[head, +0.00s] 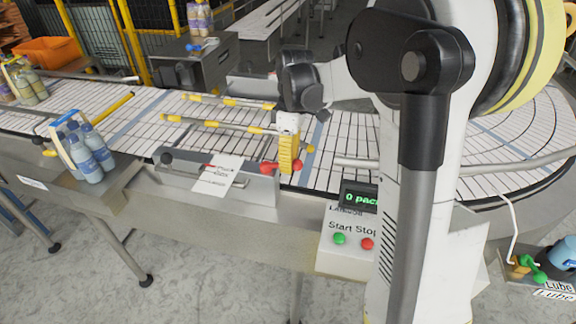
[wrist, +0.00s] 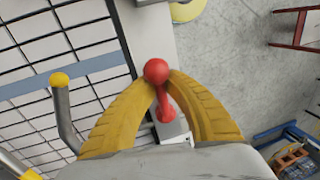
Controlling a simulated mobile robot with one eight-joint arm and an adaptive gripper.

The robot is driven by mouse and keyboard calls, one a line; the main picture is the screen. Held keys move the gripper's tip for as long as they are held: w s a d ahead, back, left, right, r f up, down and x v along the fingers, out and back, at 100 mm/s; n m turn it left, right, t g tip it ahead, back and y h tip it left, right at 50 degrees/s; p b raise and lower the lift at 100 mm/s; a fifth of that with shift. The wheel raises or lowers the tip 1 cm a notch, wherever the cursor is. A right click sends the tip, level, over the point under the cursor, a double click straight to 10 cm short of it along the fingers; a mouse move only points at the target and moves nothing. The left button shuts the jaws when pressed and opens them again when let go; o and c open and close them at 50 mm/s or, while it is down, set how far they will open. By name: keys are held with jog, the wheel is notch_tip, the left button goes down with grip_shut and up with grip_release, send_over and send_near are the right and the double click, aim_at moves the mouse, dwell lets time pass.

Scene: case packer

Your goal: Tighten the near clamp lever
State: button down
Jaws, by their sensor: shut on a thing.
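The near clamp lever (wrist: 166,105) is red with a round ball end, and stands at the conveyor's near edge. In the wrist view its ball sits at the tips of my gripper (wrist: 162,80), whose two yellow ridged fingers close around the lever. In the head view my gripper (head: 286,165) points down at the conveyor edge, with red parts of the lever (head: 268,168) showing on either side. The fingers hide part of the lever there. The lever's pivot is not clear in either view.
A paper note (head: 218,176) lies on the metal plate left of my gripper. Yellow-ended guide rails (head: 215,125) cross the conveyor behind. The control box (head: 350,240) with Start and Stop buttons is below right. Bottle packs (head: 85,150) stand at left.

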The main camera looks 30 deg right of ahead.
jog(key=c, duration=1.2)
grip_release()
jog(key=shift+d, duration=0.1)
jog(key=r, duration=0.4)
jog(key=w+d+r, duration=0.1)
jog(key=r, duration=0.6)
jog(key=shift+w+d+r, duration=0.25)
jog(key=shift+w+r, duration=0.05)
jog(key=shift+r, duration=0.1)
